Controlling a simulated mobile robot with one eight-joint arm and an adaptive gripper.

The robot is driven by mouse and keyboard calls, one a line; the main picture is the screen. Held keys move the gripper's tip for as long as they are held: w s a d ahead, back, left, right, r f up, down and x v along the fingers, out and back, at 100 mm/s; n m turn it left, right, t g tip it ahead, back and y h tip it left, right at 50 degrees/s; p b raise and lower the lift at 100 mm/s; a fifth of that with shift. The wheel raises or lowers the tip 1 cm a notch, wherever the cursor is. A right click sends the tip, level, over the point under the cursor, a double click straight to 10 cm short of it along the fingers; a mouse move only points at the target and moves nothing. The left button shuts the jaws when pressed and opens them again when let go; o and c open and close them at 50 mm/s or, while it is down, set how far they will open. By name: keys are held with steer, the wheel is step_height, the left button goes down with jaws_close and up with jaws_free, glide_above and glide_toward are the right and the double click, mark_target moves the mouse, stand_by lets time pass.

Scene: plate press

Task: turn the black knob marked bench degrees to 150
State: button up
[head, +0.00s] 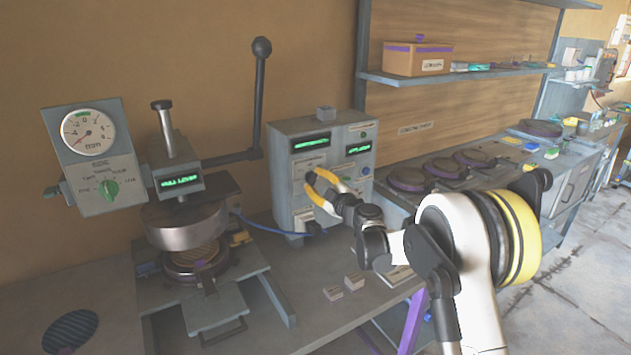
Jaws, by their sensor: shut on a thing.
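The grey control box (283,172) stands on the bench against the wall, with two green-lit displays on its front. The left display (311,143) and right display (358,148) are too small to read with certainty. My gripper (311,180), with yellow fingers, reaches in from the right to the box's front panel, below the left display. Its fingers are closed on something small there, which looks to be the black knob. The knob itself is hidden by the fingers, so its pointer and degree marks cannot be seen.
Left of the box stands a press (185,222) with a long black lever (259,95), and a dial gauge panel (90,135) with a green knob. Small blocks (343,287) lie on the bench in front. Round plates (410,179) and a shelf (450,74) are at right.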

steer(key=shift+m, duration=0.5)
stand_by(0.3)
steer(key=o, duration=1.2)
steer(key=shift+s, duration=0.1)
steer(key=v, duration=1.2)
